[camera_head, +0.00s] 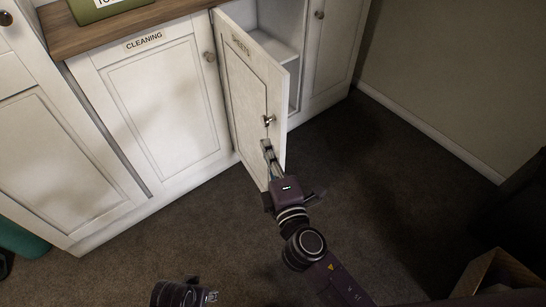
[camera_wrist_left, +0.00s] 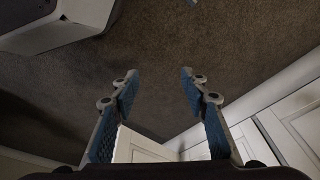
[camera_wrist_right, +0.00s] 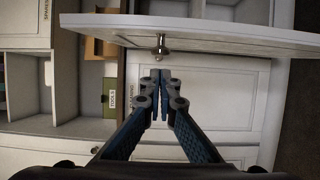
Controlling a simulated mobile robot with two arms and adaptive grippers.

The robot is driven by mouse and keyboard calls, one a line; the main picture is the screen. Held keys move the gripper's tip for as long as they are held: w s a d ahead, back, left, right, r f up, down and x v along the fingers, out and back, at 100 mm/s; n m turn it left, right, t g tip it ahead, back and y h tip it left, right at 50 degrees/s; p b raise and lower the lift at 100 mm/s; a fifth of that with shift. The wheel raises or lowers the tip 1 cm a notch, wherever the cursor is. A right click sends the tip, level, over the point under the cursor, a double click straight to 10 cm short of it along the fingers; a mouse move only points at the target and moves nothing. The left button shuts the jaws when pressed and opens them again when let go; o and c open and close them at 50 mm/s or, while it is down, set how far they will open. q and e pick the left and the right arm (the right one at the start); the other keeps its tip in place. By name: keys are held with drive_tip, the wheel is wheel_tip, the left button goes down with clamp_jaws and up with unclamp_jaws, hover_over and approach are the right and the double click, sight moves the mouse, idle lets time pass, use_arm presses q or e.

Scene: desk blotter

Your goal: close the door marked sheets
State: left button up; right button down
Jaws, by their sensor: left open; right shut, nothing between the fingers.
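The white door marked sheets (camera_head: 250,100) stands swung open from its cabinet, with its label (camera_head: 240,44) near the top. Its metal knob (camera_head: 268,120) is on the outer face near the free edge. In the right wrist view the door (camera_wrist_right: 220,35) crosses the top, with the knob (camera_wrist_right: 160,46) just beyond my fingertips. My right gripper (camera_head: 266,146) is shut and empty, close to the knob; I cannot tell whether it touches the door. It also shows in the right wrist view (camera_wrist_right: 162,78). My left gripper (camera_wrist_left: 160,76) is open and empty, over the carpet.
The door marked cleaning (camera_head: 150,95) is shut, left of the open door. A green box (camera_head: 105,8) stands on the wooden counter (camera_head: 130,30). Open shelving (camera_head: 275,45) shows behind the sheets door.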

sight(273, 120)
use_arm(q)
drive_tip(key=shift+s+f, duration=0.2)
drive_tip(key=shift+f, duration=0.4)
drive_tip(key=shift+s+f, duration=0.2)
drive_tip(key=shift+f, duration=0.35)
use_arm(e)
drive_tip(key=w+d, duration=0.1)
drive_tip(key=w, duration=0.3)
drive_tip(key=w+d, duration=0.1)
drive_tip(key=w, duration=0.1)
drive_tip(key=shift+d, duration=0.3)
drive_tip(key=shift+d, duration=0.1)
